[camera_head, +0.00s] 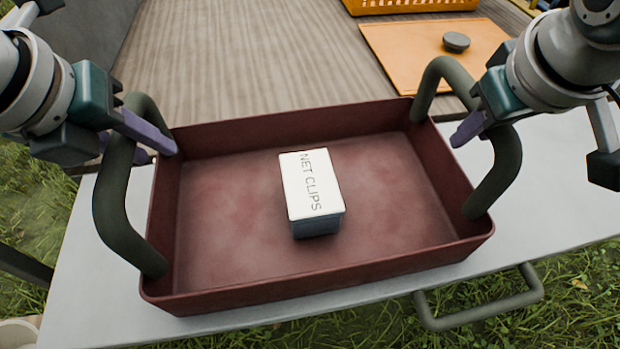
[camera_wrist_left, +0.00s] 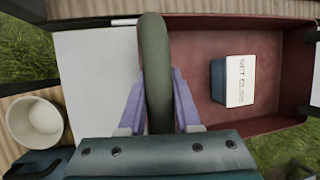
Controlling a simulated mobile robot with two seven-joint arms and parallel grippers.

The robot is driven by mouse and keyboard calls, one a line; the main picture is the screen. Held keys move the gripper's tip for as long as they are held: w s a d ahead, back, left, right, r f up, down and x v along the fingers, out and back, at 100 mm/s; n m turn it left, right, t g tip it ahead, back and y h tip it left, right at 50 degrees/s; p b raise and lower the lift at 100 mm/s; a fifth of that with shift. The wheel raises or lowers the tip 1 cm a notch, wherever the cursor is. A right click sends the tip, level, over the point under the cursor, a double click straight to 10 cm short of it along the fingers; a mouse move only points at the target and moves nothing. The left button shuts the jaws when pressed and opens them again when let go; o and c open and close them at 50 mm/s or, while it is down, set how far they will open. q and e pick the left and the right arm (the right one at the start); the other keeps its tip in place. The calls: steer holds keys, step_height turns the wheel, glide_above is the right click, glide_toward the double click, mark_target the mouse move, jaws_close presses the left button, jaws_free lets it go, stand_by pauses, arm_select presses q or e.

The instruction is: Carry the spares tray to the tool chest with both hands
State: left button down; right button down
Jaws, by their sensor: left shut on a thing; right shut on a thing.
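The spares tray (camera_head: 305,284) is a dark red open tray with a thick green-grey loop handle at each end. A box marked NET CLIPS (camera_head: 312,186), with a white lid and blue-grey sides, stands inside it near the middle. My left gripper (camera_head: 150,142) is shut on the left handle (camera_head: 112,195); the left wrist view shows its purple fingers on both sides of that handle (camera_wrist_left: 155,70). My right gripper (camera_head: 470,122) is shut on the right handle (camera_head: 500,170), though its far finger is mostly hidden. The tray is over a pale grey surface; whether it touches cannot be told.
The pale grey surface (camera_head: 90,300) has a bar handle (camera_head: 485,312) at its front edge, above grass. A wooden deck (camera_head: 240,60) lies behind, with an orange board (camera_head: 430,50), a grey round object (camera_head: 456,42) and a yellow crate (camera_head: 410,5). A white pot (camera_wrist_left: 35,122) stands at left in the wrist view.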

arm_select(q)
steer(key=shift+r, duration=0.15)
arm_select(e)
steer(key=shift+r, duration=0.1)
